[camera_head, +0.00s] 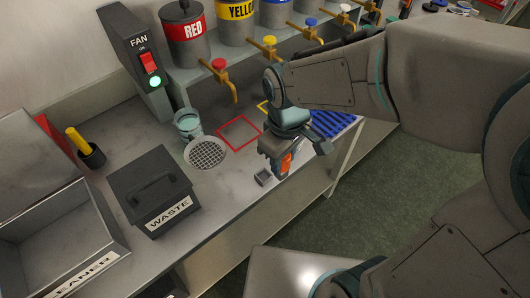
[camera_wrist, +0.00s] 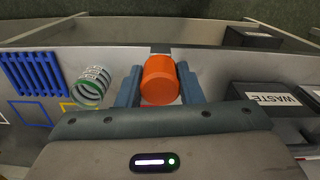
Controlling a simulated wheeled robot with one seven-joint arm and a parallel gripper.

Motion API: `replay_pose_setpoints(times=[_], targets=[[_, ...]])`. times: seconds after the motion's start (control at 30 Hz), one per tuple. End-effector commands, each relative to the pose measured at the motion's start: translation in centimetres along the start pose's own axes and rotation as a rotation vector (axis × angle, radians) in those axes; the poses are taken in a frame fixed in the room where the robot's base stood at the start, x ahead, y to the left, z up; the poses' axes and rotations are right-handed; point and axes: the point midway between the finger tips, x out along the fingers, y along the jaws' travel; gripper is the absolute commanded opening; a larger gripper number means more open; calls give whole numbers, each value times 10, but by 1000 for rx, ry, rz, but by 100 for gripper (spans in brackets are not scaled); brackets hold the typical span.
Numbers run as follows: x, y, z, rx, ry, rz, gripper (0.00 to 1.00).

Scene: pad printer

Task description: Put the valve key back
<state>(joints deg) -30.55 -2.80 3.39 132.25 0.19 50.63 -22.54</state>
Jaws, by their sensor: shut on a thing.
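My gripper (camera_wrist: 160,88) is shut on an orange-handled piece (camera_wrist: 160,80), which I take to be the valve key. Its round orange end fills the space between the two fingers. In the head view the orange part (camera_head: 286,162) shows below the wrist, over the front edge of the bench; my gripper (camera_head: 284,158) covers much of it. The key's lower end is hidden. A small square grey socket (camera_head: 263,177) stands on the bench just left of the gripper, near the front edge.
A red outlined square (camera_head: 239,133), a round strainer (camera_head: 206,153) and a glass cup (camera_head: 188,124) lie left of the gripper. The WASTE bin (camera_head: 151,190) is farther left. Paint cans with taps, including the RED can (camera_head: 187,35), stand behind. A blue rack (camera_head: 333,122) is right.

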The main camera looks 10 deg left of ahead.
Motion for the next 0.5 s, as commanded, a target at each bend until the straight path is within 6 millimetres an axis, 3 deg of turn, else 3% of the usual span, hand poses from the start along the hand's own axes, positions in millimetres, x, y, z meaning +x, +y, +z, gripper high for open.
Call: replay_pose_setpoints(times=[0.3, 0.5], targets=[[30, 8, -50, 2, -2, -1, 0], [41, 12, -67, 6, 0, 0, 0]])
